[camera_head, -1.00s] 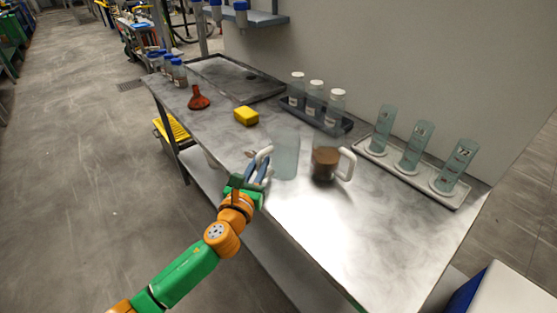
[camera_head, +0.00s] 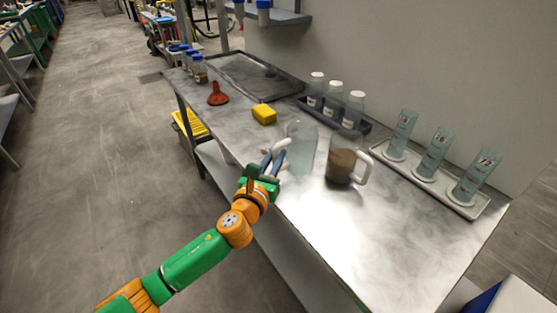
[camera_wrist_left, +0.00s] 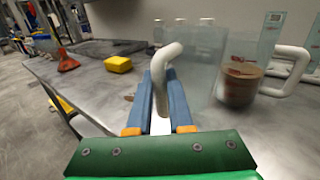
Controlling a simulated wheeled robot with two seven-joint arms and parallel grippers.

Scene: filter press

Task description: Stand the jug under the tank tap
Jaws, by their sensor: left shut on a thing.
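A clear, empty-looking jug (camera_head: 301,150) with a white handle is at the front edge of the steel bench (camera_head: 330,220). My left gripper (camera_head: 272,161) is shut on its handle. In the left wrist view, the blue fingers (camera_wrist_left: 160,92) sit either side of the white handle (camera_wrist_left: 172,52), with the clear jug body (camera_wrist_left: 203,65) just beyond. I cannot tell whether the jug's base touches the bench. A second jug (camera_head: 342,163) holding brown liquid stands close to its right. No tank tap can be made out. My right gripper is out of view.
A yellow sponge (camera_head: 264,113) and a red funnel (camera_head: 217,95) lie farther up the bench. Bottles stand in a dark tray (camera_head: 362,128) at the wall. Glass cylinders stand on a pale tray (camera_head: 465,211) at right. The bench's near right part is clear.

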